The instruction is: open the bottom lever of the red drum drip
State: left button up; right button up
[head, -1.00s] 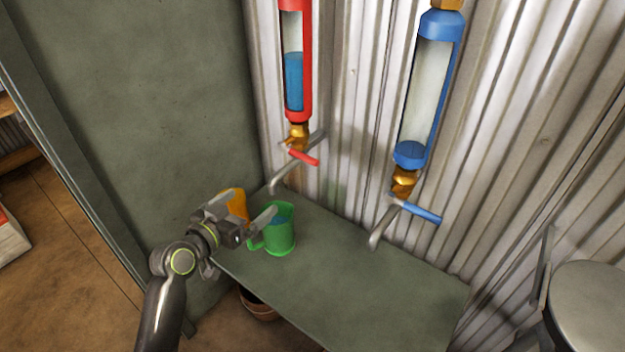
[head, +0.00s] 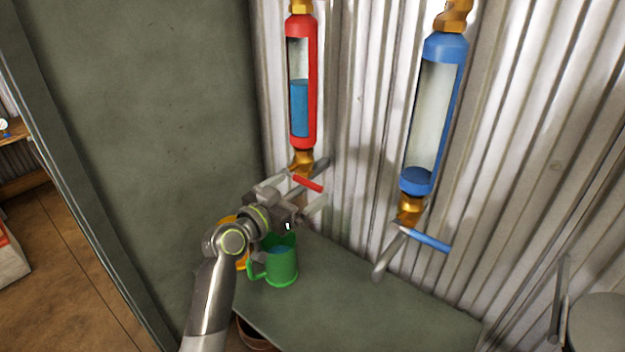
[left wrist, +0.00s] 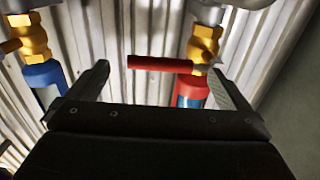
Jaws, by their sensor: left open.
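The red drum (head: 302,125) hangs on the corrugated wall, with a glass window part full of blue liquid. Its bottom lever is a red bar (head: 308,183) sticking out to the right below the brass fitting (head: 302,162). My left gripper (head: 297,194) is open beside the lever, above the green jug. In the left wrist view the red lever (left wrist: 160,63) lies between the two open fingers (left wrist: 160,82), towards the right one; I cannot tell whether they touch. The red drum's spout is mostly hidden by my gripper. My right gripper is not in view.
A green jug (head: 283,268) holding blue liquid stands on the green table (head: 370,300), with an orange jug (head: 242,262) partly hidden behind my arm. The blue drum (head: 412,180) with its blue lever (head: 428,240) hangs to the right. The table's right part is clear.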

aim_at(305, 184)
pick_arm(q)
jog(key=shift+x, duration=2.85)
jog(key=shift+c, duration=0.4)
jog(key=c, duration=1.2)
